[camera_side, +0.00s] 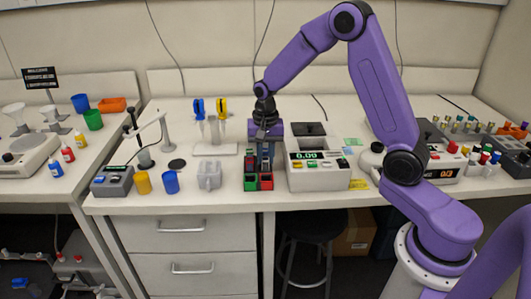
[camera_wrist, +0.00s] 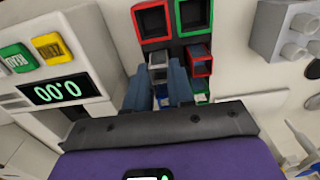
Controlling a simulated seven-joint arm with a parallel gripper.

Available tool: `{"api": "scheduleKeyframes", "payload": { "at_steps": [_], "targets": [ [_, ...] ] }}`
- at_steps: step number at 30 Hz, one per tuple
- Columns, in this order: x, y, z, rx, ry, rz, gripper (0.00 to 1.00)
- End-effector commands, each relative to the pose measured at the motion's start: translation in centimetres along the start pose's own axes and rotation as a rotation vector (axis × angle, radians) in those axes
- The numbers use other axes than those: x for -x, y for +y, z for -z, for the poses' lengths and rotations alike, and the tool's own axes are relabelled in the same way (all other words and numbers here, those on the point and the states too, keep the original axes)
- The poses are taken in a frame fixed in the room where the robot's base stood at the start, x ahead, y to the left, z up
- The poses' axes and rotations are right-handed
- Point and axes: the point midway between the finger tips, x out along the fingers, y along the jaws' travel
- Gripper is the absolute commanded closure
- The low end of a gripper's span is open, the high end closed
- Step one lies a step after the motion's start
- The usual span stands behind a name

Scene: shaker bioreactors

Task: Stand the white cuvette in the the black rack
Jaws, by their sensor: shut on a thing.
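The black rack (camera_side: 250,170) stands on the bench below my gripper (camera_side: 265,137) in the side view. In the wrist view, its front end shows a red-rimmed opening (camera_wrist: 152,22) beside a green-rimmed one (camera_wrist: 193,15). The white cuvette (camera_wrist: 158,58) looks greyish and has a square open top. My gripper (camera_wrist: 160,85) is shut on it, with one blue-grey finger on each side. The cuvette is over or in the rack's column behind the red-rimmed opening. Its lower end is hidden, so I cannot tell how deep it sits.
A red cuvette (camera_wrist: 199,60) stands beside the white one. A white instrument with a display (camera_side: 318,165) stands close to the right of the rack. A grey holder (camera_side: 209,175) and a pipette stand (camera_side: 215,149) are to the left. The bench front edge is clear.

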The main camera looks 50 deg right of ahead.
Motion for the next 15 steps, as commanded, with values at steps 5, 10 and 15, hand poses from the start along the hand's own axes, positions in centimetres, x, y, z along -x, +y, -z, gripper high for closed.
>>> {"api": "scheduleKeyframes", "payload": {
  "at_steps": [5,10,15],
  "targets": [
    [-0.01,0.01,0.0,0.0,0.0,0.0,0.94],
    [0.0,0.01,0.01,0.0,0.0,0.0,0.48],
    [0.01,0.01,0.01,0.0,0.0,0.0,0.48]
  ]
}}
